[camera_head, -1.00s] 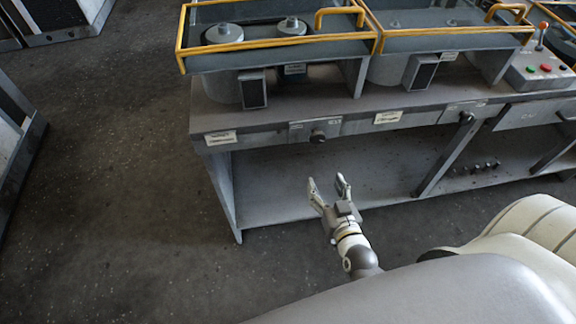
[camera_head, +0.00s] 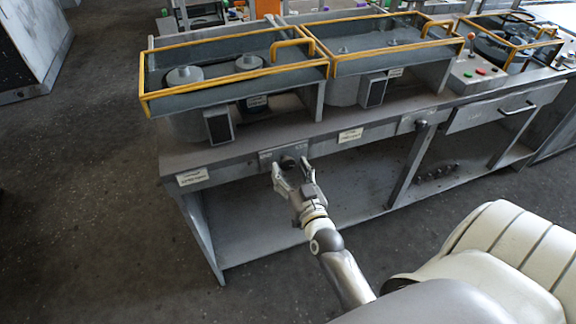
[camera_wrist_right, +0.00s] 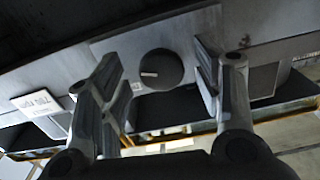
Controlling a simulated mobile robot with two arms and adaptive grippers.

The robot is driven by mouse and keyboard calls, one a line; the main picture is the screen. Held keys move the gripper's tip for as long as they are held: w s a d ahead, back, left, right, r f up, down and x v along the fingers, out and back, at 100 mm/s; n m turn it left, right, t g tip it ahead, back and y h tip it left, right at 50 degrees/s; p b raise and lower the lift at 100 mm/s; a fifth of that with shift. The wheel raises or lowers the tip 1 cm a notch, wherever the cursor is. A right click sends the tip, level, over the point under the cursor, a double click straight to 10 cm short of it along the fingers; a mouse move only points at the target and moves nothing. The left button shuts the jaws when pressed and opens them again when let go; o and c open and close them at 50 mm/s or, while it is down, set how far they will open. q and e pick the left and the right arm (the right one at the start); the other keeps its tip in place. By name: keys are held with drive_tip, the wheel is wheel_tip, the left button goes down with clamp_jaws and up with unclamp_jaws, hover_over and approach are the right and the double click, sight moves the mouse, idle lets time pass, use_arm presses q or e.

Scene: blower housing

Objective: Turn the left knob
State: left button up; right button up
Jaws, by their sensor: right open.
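The left knob (camera_head: 288,163) is a round dark knob on a grey plate on the front edge of the workbench. In the right wrist view the knob (camera_wrist_right: 161,69) shows a short pale mark and sits between the two fingers. My right gripper (camera_head: 292,172) is open in front of the knob, one finger to each side of it. The wrist view shows the right gripper (camera_wrist_right: 160,85) with gaps between its fingers and the knob; contact is not visible. My left gripper is not in view.
A second dark knob (camera_head: 421,124) sits farther right on the bench front. Yellow-railed trays (camera_head: 235,85) stand on the bench top. A control box (camera_head: 478,72) with coloured buttons is at the right. Below the knobs is an open shelf (camera_head: 255,235). The floor at left is clear.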

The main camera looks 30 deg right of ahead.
drive_tip(key=shift+x, duration=0.95)
drive_tip(key=c, duration=1)
drive_tip(key=shift+m, duration=0.3)
